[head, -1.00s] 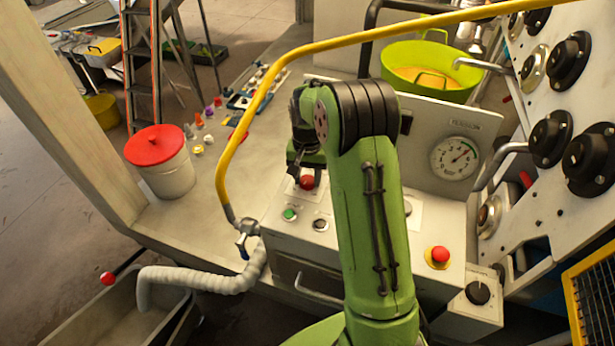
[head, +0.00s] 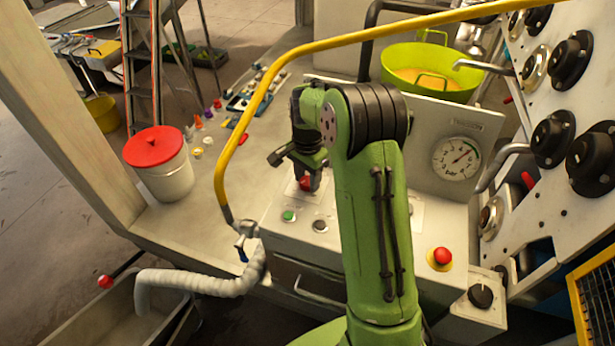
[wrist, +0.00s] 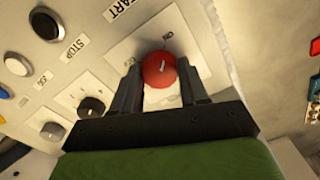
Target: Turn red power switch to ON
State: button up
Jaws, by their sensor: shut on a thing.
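The red power switch (wrist: 159,69) is a round red knob with a pale line on its face, on a light square plate (wrist: 128,49) with small marks near the knob. In the head view the red knob (head: 305,183) shows on top of the console, partly covered by my gripper (head: 304,178). In the wrist view my gripper (wrist: 160,88) has one finger on each side of the knob and is shut on it. The pale line is slightly tilted in the wrist picture.
A green button (head: 289,216) and a black knob (head: 320,226) sit close in front on the console. A red emergency button (head: 442,257) is to the right. A yellow rail (head: 262,92) arches over the left side. A gauge (head: 457,159) stands behind.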

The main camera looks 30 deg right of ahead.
aim_at(307, 180)
dwell(0.4)
jog(key=o, duration=1.1)
jog(key=shift+c, duration=0.2)
notch_tip(307, 180, up, 16)
jog(key=p, duration=0.1)
jog(key=shift+p, duration=0.35)
jog(key=shift+f, duration=0.1)
jog(key=s+a+r+n+t+b, duration=0.1)
jog(key=s+a+r+n+t, duration=0.2)
jog(key=s, duration=0.5)
jog(key=s+a+r+n, duration=0.3)
jog(key=s+n, duration=0.1)
jog(key=s, duration=0.3)
jog(key=s+a+f+n+t, duration=0.1)
jog(key=s+f+n, duration=0.1)
jog(key=s, duration=0.4)
jog(key=s+a+f+n+t, duration=0.1)
jog(key=s+a+f+n, duration=0.1)
jog(key=s, duration=0.4)
jog(key=f+n, duration=0.1)
jog(key=n, duration=0.1)
jog(key=shift+a+n+t+b, duration=0.2)
jog(key=shift+n+t+b, duration=0.1)
jog(key=shift+b, duration=0.1)
